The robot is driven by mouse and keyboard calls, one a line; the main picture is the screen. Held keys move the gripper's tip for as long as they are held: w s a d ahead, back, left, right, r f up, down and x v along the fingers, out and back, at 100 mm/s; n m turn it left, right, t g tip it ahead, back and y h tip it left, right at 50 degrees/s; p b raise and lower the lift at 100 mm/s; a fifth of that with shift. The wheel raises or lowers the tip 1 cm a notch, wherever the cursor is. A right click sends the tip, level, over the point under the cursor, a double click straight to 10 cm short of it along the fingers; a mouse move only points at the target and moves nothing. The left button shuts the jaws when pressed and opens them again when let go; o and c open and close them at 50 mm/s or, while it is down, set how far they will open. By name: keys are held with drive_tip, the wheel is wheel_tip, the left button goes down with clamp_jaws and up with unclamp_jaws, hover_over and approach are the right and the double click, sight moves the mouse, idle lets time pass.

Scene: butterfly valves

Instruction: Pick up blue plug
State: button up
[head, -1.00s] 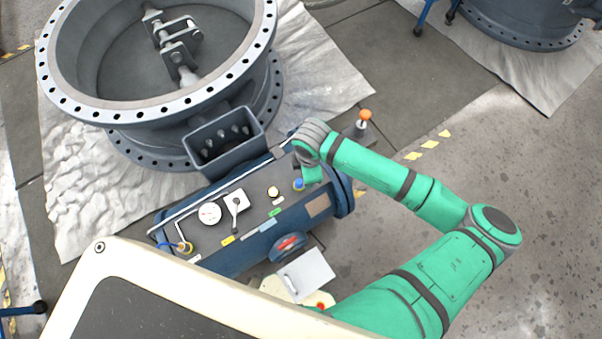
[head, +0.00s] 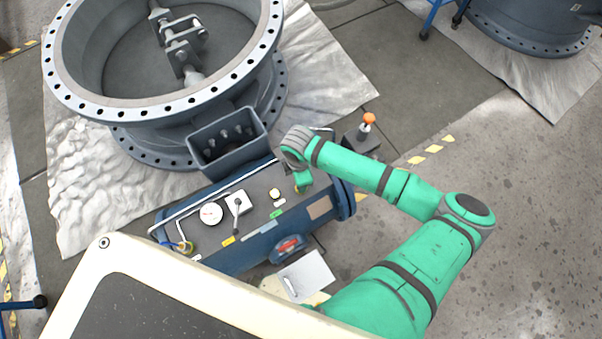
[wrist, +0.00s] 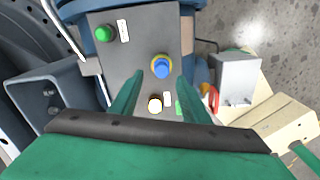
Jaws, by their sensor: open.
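The blue plug (wrist: 161,68) sits in a yellow ring on the grey top of the control panel (wrist: 133,55), seen in the wrist view. In the head view my wrist hides it at the panel's right end. My gripper (wrist: 158,78) is open, with its two green fingers pointing toward the plug, one to each side of it in the picture. Nothing is between the fingers' inner faces that I can see being held. How far the fingertips are above the plug I cannot tell.
The panel also bears a green button (wrist: 105,33), a white-topped knob (wrist: 155,104), a gauge (head: 211,214) and a lever (head: 237,204). An open grey box (head: 227,142) stands behind it, beside the large valve (head: 165,110). An orange-topped knob (head: 369,119) stands at the right.

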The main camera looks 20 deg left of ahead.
drive_tip(key=shift+d+f, duration=0.15)
drive_tip(key=shift+f, duration=0.75)
drive_tip(key=shift+d+f, duration=0.1)
drive_tip(key=shift+f, duration=0.8)
clamp_jaws()
drive_tip(key=shift+r, duration=0.15)
